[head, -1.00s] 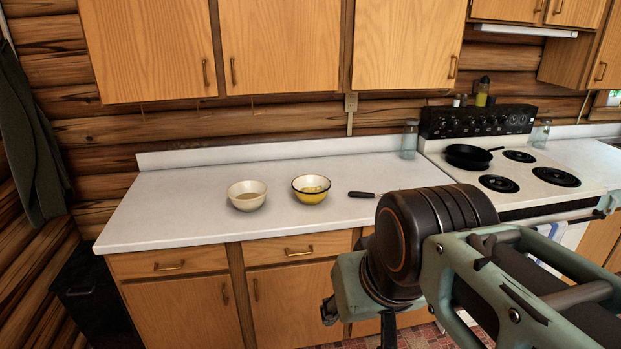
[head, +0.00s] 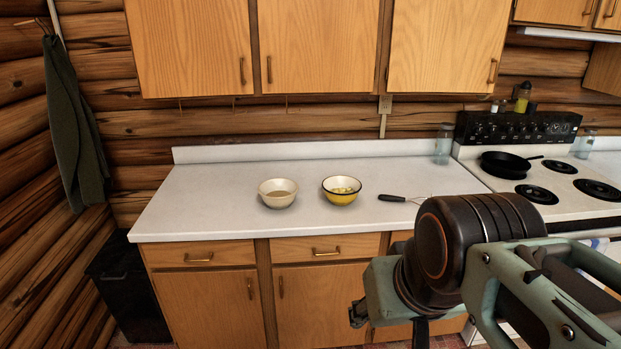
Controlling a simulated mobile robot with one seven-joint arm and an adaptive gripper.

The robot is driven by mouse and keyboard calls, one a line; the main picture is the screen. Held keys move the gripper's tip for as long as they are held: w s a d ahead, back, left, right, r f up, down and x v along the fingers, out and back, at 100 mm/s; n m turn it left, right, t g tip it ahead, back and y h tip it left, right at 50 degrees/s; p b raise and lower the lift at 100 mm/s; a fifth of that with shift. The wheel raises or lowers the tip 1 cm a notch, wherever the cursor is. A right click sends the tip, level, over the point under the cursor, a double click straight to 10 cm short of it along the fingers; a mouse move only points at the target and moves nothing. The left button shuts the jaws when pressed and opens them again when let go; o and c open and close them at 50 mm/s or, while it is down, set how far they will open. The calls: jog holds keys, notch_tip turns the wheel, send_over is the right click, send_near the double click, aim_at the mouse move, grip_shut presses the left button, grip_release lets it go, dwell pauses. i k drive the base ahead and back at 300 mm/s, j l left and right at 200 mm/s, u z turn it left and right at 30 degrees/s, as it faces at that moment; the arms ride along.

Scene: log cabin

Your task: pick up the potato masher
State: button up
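The potato masher (head: 394,198) lies on the white countertop, right of the two bowls. Its dark handle points left. Its thin metal end runs right and is partly hidden behind my arm. My gripper (head: 357,314) shows only in part at the lower end of my arm, below the counter's front edge and in front of the cabinets. It is apart from the masher. Its fingers are too small and too turned to tell their opening.
A cream bowl (head: 278,193) and a yellow bowl (head: 341,190) with pale pieces inside stand left of the masher. A glass jar (head: 443,145) stands at the back near the stove (head: 475,162), which bears a black pan (head: 505,164). The counter's left part is clear.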

aim_at(382, 197)
jog(key=i+l+z, duration=0.1)
jog(key=i+l, duration=0.45)
jog(key=i+l+z, duration=0.15)
jog(key=i+l, duration=0.3)
jog(key=i, duration=0.15)
jog(key=i+l+z, duration=0.1)
jog(key=i+l, duration=0.3)
jog(key=i, duration=0.2)
jog(key=l+z, duration=0.2)
jog(key=i+l+u, duration=0.1)
jog(key=i, duration=0.45)
